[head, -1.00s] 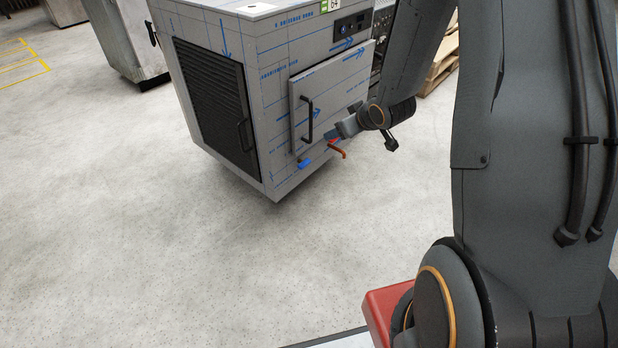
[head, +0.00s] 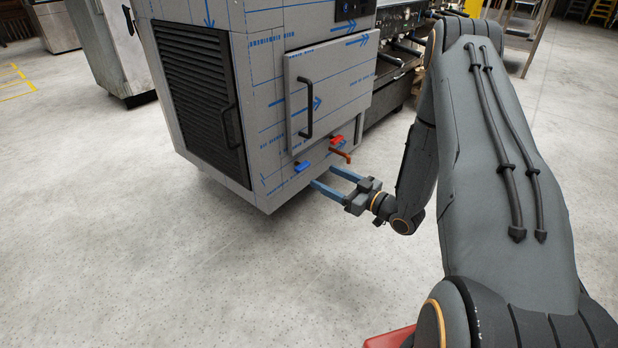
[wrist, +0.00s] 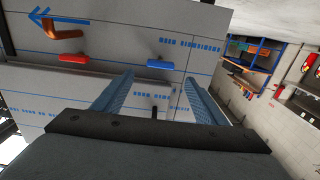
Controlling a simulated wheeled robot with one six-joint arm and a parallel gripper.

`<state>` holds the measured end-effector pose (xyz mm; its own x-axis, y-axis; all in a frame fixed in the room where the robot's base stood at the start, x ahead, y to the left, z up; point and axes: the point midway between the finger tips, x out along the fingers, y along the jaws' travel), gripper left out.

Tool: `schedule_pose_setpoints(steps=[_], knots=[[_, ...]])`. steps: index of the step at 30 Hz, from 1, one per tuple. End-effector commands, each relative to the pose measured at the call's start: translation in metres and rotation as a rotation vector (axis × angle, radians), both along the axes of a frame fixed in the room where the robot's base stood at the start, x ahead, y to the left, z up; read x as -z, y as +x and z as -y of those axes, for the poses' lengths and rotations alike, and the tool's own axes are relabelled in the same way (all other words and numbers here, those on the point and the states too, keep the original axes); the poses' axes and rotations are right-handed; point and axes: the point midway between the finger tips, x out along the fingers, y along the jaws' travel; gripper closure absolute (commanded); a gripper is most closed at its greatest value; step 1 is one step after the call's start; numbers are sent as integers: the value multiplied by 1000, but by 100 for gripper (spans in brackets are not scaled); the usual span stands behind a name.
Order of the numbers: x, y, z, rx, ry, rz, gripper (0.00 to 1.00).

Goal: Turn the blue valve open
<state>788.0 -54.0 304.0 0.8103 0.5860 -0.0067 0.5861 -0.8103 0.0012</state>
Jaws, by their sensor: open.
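The blue valve (head: 303,168) is a small blue handle low on the front of the film-covered grey cabinet (head: 262,112). In the wrist view the blue valve (wrist: 160,64) lies just past the fingertips, in line with the gap between them. My gripper (head: 322,177) is open and empty, its two blue fingers pointing at the cabinet front, below and right of the blue valve in the head view. I see no contact with the valve. The wrist view also shows my gripper (wrist: 159,80) with both fingers spread.
A red valve handle (head: 336,141) and a copper-coloured bent spout (head: 341,154) are right of the blue valve. A door with a black handle (head: 307,108) is above. A black louvred panel (head: 200,95) covers the left side. The floor in front is clear.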

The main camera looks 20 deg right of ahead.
Motion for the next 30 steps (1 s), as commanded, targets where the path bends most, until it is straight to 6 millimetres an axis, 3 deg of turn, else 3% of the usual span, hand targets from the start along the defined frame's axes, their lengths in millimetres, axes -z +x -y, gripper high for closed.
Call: schedule_pose_setpoints(steps=[16,28,30], knots=[[2,55,-40,-4,5,6,34],[0,62,-46,-2,5,5,34],[0,62,-46,-2,5,5,43]])
